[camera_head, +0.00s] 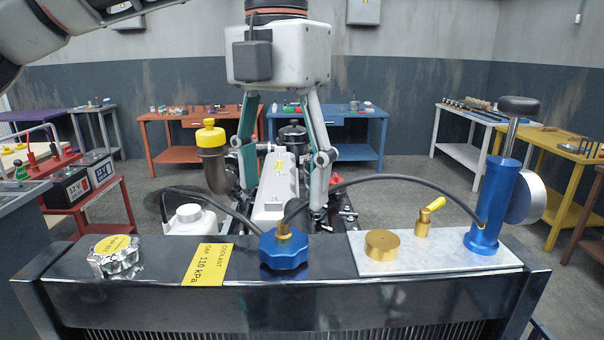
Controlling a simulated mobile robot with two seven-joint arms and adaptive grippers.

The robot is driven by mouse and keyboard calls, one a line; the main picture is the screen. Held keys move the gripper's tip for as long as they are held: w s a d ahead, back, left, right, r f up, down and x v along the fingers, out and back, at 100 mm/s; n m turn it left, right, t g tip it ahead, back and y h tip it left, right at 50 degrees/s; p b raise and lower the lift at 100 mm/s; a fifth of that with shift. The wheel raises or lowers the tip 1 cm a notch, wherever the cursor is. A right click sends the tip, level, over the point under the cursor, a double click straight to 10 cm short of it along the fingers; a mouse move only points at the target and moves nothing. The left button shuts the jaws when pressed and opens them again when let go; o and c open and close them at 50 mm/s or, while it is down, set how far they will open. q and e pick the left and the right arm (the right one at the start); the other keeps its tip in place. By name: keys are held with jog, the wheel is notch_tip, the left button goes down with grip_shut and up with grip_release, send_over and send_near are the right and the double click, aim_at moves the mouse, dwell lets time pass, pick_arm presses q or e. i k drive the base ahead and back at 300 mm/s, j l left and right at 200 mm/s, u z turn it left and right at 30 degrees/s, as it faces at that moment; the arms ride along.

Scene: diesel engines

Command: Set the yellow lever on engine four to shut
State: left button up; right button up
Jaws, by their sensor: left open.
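No engine number is readable. My right gripper is out of view.
The dark radiator top (330,284) crosses the front, with a silver cap (116,257), a blue cap (284,250) and a brass knob (382,245). A blue hand pump (488,215) stands at right, its black hose (400,180) arching left. Workbenches line the walls.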

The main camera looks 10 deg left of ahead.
aim_at(425, 213)
jog(key=k, duration=1)
